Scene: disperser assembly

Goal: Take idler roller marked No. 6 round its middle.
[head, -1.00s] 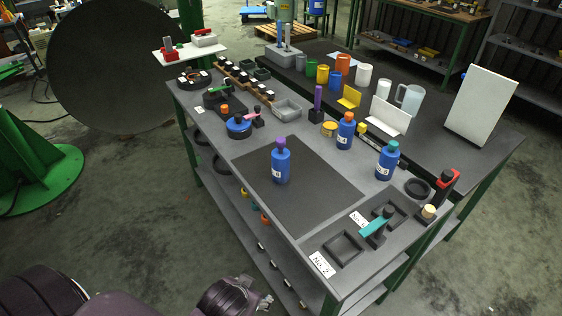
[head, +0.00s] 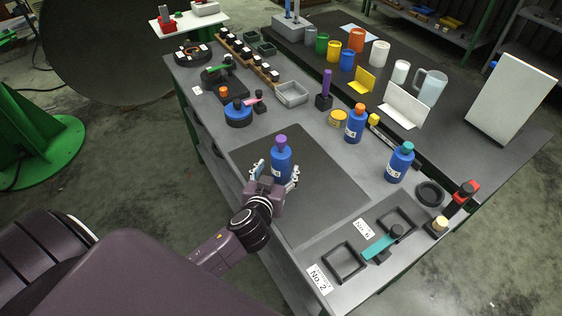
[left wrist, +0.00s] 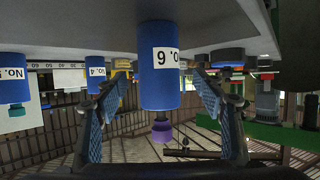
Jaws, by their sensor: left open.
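The piece marked No. 6 is a blue bottle-shaped body with a purple top (head: 281,160), standing upright on the dark mat (head: 325,185). In the left wrist view, which is upside down, its No. 6 label shows clearly on the blue body (left wrist: 157,85). My left gripper (head: 278,172) is open at the near side of it, one finger on each side. In the left wrist view, the fingers (left wrist: 157,92) flank the blue body with gaps on both sides. My right gripper is not in view.
A blue bottle with an orange top (head: 355,125) and one with a teal top (head: 399,162) stand to the right. A blue round part (head: 238,115) lies behind left. The mat around the piece is clear.

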